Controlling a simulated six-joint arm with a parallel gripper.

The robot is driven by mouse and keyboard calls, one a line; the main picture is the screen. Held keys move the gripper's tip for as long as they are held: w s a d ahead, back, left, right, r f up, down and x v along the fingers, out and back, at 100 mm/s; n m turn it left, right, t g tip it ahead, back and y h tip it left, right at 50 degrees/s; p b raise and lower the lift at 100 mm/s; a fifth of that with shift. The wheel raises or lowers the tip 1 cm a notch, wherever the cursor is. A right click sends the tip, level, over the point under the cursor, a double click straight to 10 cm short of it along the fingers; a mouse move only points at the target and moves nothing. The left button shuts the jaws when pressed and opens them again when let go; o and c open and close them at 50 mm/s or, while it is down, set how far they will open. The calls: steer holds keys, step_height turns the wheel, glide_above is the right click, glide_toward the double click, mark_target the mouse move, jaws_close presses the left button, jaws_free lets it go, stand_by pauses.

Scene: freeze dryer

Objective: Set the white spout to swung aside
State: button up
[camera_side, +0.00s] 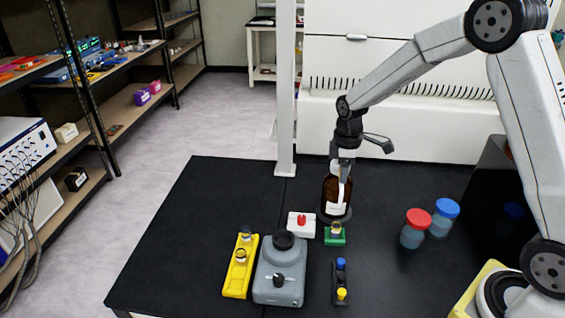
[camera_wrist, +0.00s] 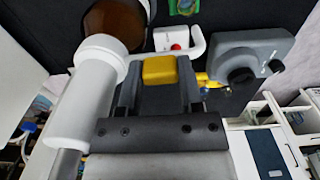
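The brown bottle (camera_side: 330,188) stands upright on the black table, and its edge shows in the wrist view (camera_wrist: 115,24). A thick white cylinder (camera_wrist: 88,95) lies left of my fingers in the wrist view. The white spout (camera_wrist: 198,42) runs right from near it, behind the fingertips, and bends at its end. In the side view a white strip, likely the spout (camera_side: 346,190), hangs before the bottle. My gripper (camera_wrist: 158,78) is over the bottle top with its fingers apart. A yellow block (camera_wrist: 160,70) shows between them; whether they grip it is unclear.
A white box with a red button (camera_side: 301,224), a green holder (camera_side: 335,238), a grey device (camera_side: 280,276), a yellow rack (camera_side: 239,270) and a black rack (camera_side: 341,285) stand in front. Red-lidded (camera_side: 415,230) and blue-lidded (camera_side: 443,217) jars stand right. The table's left side is clear.

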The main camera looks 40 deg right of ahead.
jaws_close()
steer(key=shift+r, duration=0.1)
stand_by(1.1)
